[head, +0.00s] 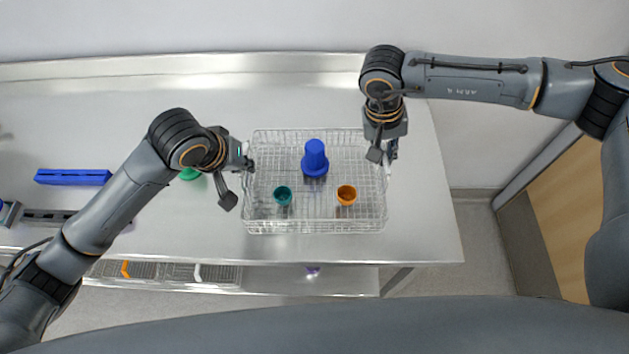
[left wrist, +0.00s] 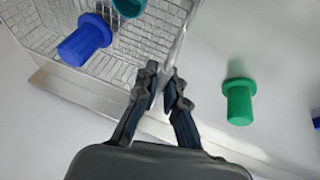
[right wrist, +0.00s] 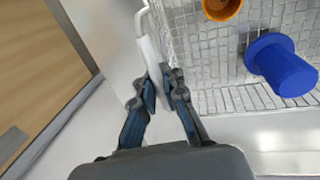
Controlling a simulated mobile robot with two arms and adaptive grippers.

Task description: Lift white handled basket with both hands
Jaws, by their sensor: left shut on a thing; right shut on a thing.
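The wire basket (head: 315,226) is on the metal table in the head view and looks level; I cannot tell whether it touches the tabletop. It holds a blue flanged piece (head: 315,160), a teal cup (head: 283,195) and an orange cup (head: 346,194). My left gripper (head: 249,165) is shut on the basket's left side, and the left wrist view shows its fingers (left wrist: 166,78) around the handle there. My right gripper (head: 384,153) is shut on the right side. In the right wrist view, its fingers (right wrist: 160,82) close on the white handle (right wrist: 150,58).
A green flanged piece (left wrist: 239,100) stands on the table outside the basket, partly hidden by my left arm in the head view. A blue bar (head: 73,177) lies at the far left. More baskets (head: 170,272) sit on a lower shelf. The table's right end is clear.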

